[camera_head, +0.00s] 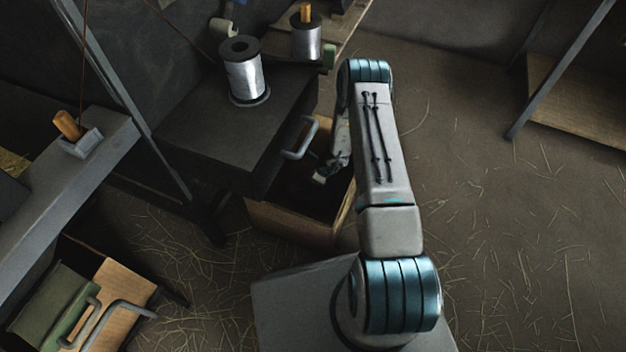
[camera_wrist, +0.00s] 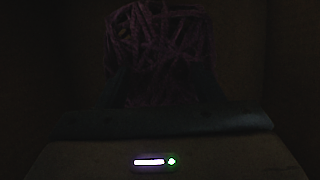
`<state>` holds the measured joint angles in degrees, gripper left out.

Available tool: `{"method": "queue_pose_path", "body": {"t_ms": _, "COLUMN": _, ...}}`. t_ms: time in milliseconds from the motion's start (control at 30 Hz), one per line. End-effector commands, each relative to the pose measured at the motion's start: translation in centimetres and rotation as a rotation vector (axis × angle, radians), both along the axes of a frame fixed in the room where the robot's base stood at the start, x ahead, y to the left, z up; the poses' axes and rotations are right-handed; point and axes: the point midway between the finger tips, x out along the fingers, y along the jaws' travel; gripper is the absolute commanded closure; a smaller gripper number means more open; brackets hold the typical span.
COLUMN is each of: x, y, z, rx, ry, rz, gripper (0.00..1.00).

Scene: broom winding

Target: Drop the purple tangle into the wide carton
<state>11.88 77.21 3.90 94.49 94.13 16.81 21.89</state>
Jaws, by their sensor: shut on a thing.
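The purple tangle (camera_wrist: 158,42) shows dimly in the wrist view, a mesh of thin purple strands at my fingers. My gripper (camera_wrist: 158,82) is shut on it. In the head view the wide carton (camera_head: 288,221) is an open brown box on the floor beside the dark bench, with a dark interior. My wrist (camera_head: 325,172) reaches down at its opening; the fingertips and the tangle are hidden there. Dim brown surfaces flank the tangle in the wrist view. It is too dark to tell whether the tangle touches the bottom.
The dark bench (camera_head: 200,125) holds a wire spool (camera_head: 243,75) and has a grey handle (camera_head: 300,138) close to my wrist. A second spool (camera_head: 306,38) stands behind. A green bag-like thing (camera_head: 52,308) lies lower left. Straw litters the open floor at right.

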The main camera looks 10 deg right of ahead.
Motion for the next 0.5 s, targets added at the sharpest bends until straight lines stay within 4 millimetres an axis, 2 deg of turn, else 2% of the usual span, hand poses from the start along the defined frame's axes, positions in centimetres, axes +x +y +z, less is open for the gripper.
{"method": "queue_pose_path", "body": {"t_ms": 333, "x": 0.03, "y": -0.02, "z": -0.61, "rx": -0.001, "ry": -0.001, "rz": 0.000, "gripper": 0.79}}
{"method": "queue_pose_path", "body": {"t_ms": 367, "x": 0.01, "y": -0.02, "z": -0.63, "rx": 0.000, "ry": 0.000, "rz": 0.000, "gripper": 0.31}}
{"method": "queue_pose_path", "body": {"t_ms": 400, "x": 0.01, "y": -0.02, "z": -0.63, "rx": 0.000, "ry": 0.000, "rz": 0.000, "gripper": 0.20}}
{"method": "queue_pose_path", "body": {"t_ms": 500, "x": 0.01, "y": -0.01, "z": -0.63, "rx": 0.000, "ry": 0.000, "rz": 0.000, "gripper": 0.17}}
